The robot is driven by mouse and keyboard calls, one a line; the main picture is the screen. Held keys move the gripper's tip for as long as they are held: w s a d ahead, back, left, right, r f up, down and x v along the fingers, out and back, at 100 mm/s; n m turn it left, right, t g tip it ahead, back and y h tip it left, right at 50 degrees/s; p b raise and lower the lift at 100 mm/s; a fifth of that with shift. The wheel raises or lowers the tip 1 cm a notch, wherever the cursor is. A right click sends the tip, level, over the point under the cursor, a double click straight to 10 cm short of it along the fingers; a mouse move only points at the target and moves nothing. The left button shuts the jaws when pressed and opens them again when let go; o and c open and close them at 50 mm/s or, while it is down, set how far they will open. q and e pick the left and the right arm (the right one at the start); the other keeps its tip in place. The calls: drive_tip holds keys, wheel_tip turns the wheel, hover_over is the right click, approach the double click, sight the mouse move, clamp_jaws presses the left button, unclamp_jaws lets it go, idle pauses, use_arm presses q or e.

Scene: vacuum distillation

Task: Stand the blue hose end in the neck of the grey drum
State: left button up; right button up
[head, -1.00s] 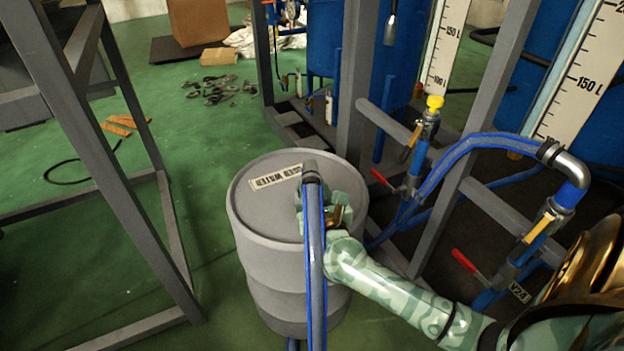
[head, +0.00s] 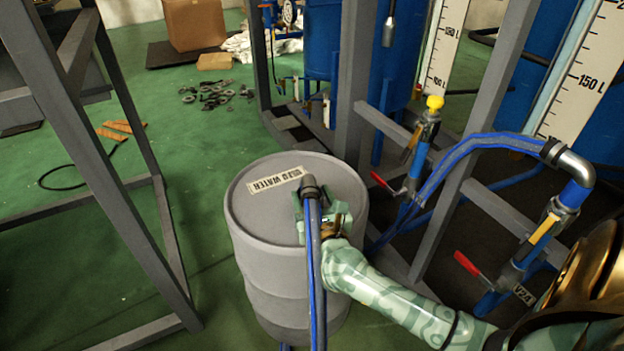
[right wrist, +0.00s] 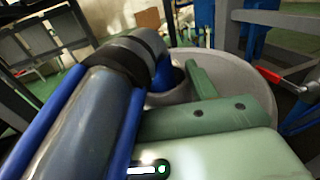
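The blue hose (head: 316,265) runs up the front of the grey drum (head: 250,225) to a dark bent end (head: 310,184) over the drum's top. My right gripper (head: 326,218) is at the hose just below this bend, with green parts on both sides; it appears shut on it. In the right wrist view the dark bend (right wrist: 148,45) turns down beside a green finger (right wrist: 195,115). A dark round opening in a grey rim, apparently the neck (right wrist: 178,92), lies under the bend, partly hidden. I cannot tell whether the end is inside it. My left gripper is out of view.
A grey frame (head: 125,215) stands left of the drum. On the right are frame posts (head: 490,110), blue pipes and red-handled valves (head: 467,264). Loose metal parts (head: 215,93) and a cardboard box (head: 195,25) lie behind. Green floor is open between.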

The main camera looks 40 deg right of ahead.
drive_tip(key=shift+s+f, duration=0.1)
use_arm(q)
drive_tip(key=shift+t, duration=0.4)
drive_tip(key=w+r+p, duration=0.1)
drive_tip(key=p, duration=0.1)
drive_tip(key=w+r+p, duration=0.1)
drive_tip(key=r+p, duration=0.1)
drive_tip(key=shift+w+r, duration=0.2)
use_arm(e)
drive_tip(key=v, duration=1.6)
drive_tip(key=shift+a, duration=0.1)
